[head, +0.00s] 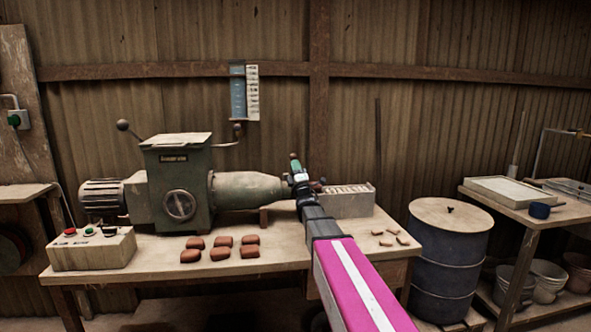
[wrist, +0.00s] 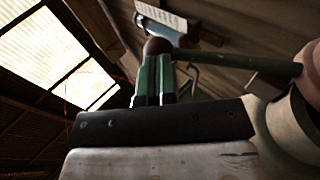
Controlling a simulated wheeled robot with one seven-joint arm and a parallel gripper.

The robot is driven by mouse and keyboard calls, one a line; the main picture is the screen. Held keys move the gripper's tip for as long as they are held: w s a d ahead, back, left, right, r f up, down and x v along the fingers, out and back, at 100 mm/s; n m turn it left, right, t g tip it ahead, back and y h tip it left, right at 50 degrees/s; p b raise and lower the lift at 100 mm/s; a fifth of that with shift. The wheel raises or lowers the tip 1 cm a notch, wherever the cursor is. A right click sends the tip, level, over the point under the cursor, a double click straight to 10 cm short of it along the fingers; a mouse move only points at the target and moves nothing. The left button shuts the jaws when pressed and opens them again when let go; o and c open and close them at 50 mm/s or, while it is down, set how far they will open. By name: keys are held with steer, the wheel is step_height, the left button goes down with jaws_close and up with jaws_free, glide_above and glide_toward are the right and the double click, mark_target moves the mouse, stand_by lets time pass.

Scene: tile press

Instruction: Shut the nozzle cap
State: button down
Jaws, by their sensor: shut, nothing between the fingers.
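The grey-green nozzle (head: 245,188) of the press (head: 178,160) points right. Its end is partly covered by my arm, and I cannot make out the nozzle cap clearly. A small dark knob-like part (head: 320,182) shows just right of my wrist. My gripper (head: 295,158) points up beside the nozzle's end, with its green fingers shut and empty. In the wrist view my gripper (wrist: 160,62) has its fingers together. A brown ball knob (wrist: 157,46) shows beyond the fingertips, and a green bar (wrist: 235,65) runs right from near it. I cannot tell whether they touch.
Several red-brown tiles (head: 220,247) lie on the bench (head: 150,275) before the press. A control box (head: 92,248) stands at left. A grey slotted box (head: 347,202) stands right of the nozzle. A dark drum (head: 450,250) is beside the bench.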

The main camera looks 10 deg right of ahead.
mark_target(294, 156)
steer(key=w+r+m+g+h, duration=0.1)
steer(key=w+r+g, duration=0.1)
steer(key=shift+g, duration=0.4)
steer(key=shift+w+r, duration=0.2)
steer(key=shift+w, duration=0.4)
steer(key=shift+w+r, duration=0.2)
steer(key=shift+w, duration=0.35)
steer(key=shift+w+r, duration=0.1)
